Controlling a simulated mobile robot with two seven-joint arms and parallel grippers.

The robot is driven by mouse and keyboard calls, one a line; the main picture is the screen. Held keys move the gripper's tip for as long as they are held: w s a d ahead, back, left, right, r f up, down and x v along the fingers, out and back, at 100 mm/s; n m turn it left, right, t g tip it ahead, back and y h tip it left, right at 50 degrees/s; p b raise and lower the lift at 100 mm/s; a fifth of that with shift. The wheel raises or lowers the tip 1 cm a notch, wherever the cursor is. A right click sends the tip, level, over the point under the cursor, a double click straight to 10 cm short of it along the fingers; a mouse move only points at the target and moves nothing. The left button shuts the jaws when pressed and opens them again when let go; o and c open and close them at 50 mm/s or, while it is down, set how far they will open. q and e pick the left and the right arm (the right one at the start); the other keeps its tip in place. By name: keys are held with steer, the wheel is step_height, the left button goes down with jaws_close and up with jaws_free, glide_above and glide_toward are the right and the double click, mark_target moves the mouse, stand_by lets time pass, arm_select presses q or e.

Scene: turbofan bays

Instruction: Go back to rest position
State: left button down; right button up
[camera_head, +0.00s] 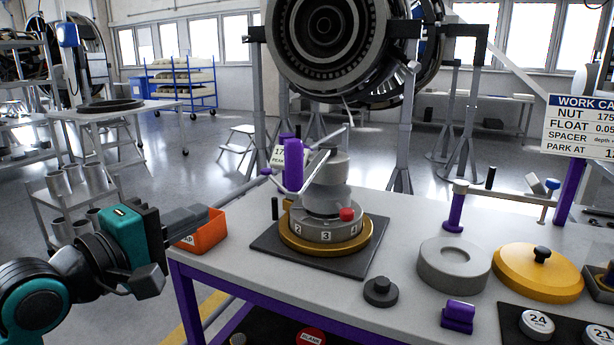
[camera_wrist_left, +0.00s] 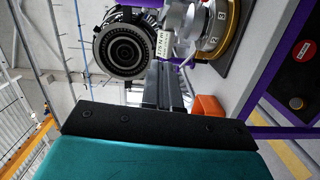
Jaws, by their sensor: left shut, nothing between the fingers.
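My left gripper (camera_head: 190,218) comes in from the left and is shut with nothing between its fingers. It is just off the left end of the workbench (camera_head: 400,215), in front of the orange bin (camera_head: 205,235), which it partly hides. In the left wrist view the shut fingers (camera_wrist_left: 165,85) point up the picture, and the orange bin (camera_wrist_left: 210,108) is to their right. My right gripper is in neither view.
A grey turned assembly on a gold ring (camera_head: 325,225) stands on a dark mat on the bench. A turbofan engine (camera_head: 335,40) hangs on stands behind. A rack of tubes (camera_head: 75,190) is at left.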

arm_select(q)
step_height(320, 180, down, 24)
steer(key=s+m+g+y, duration=0.2)
steer(key=s+m+y, duration=0.1)
steer(key=m+y, duration=0.25)
steer(key=s+d+f+m+g, duration=0.2)
steer(key=s+f+m+g, duration=0.1)
steer(key=s+f+m, duration=0.6)
steer(key=s+f, duration=0.4)
steer(key=f, duration=0.3)
steer(key=shift+w+d+y, duration=0.1)
steer(key=shift+y, duration=0.15)
steer(key=shift+p, duration=0.3)
